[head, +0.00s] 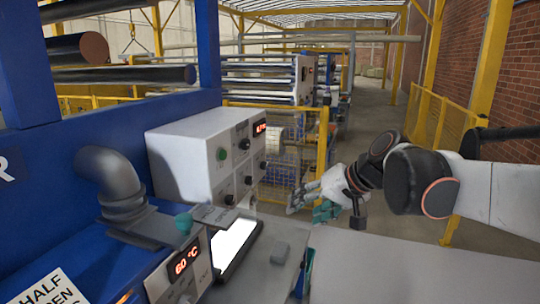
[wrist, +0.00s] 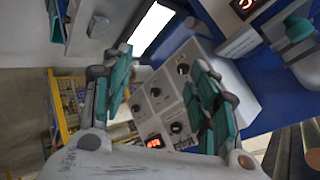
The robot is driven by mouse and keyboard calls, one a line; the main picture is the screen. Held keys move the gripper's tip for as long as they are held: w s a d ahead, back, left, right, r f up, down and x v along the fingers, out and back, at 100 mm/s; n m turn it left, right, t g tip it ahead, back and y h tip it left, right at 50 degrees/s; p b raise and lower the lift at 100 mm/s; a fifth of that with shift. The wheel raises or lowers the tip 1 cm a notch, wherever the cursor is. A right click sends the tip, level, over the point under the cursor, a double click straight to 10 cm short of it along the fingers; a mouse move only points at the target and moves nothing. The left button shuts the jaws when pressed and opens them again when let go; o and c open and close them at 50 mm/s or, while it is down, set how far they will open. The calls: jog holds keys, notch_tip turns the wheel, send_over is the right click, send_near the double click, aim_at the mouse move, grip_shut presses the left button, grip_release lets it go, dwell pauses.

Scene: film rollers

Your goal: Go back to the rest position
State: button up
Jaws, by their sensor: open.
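My gripper (head: 306,205) is at the end of my arm, which reaches in from the right in the head view. It is beside the lower right of a white control box (head: 190,165) with black knobs, a green button and a red display. In the wrist view, the two teal-padded fingers of my gripper (wrist: 160,75) are spread wide with nothing between them. Behind them are the knobbed face of the control box (wrist: 172,92) and a bright screen (wrist: 150,28). From these views I cannot tell whether a fingertip touches anything.
A lower panel (head: 165,282) reads 60 °C, with a teal knob (head: 184,223) above it. A grey elbow pipe (head: 110,180) stands on the blue machine at left. A lit screen (head: 232,248) lies below the box. Yellow railing (head: 440,110) is at right; the aisle floor (head: 378,115) looks clear.

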jog(key=s+d+f+h+b, duration=0.1)
jog(key=s+d+f+h, duration=0.1)
jog(key=s+f, duration=0.3)
jog(key=s+d+f+h+b, duration=0.1)
jog(key=s+d+f, duration=0.4)
jog(key=s, duration=0.5)
jog(key=s+d+f+t+h+b, duration=0.1)
jog(key=s+d+f+h+b, duration=0.1)
jog(key=s, duration=0.5)
notch_tip(320, 180, down, 3)
jog(key=shift+s+d+f+h, duration=0.1)
jog(key=shift+s+d+h, duration=0.15)
jog(key=shift+d+h, duration=0.65)
jog(key=shift+c, duration=0.3)
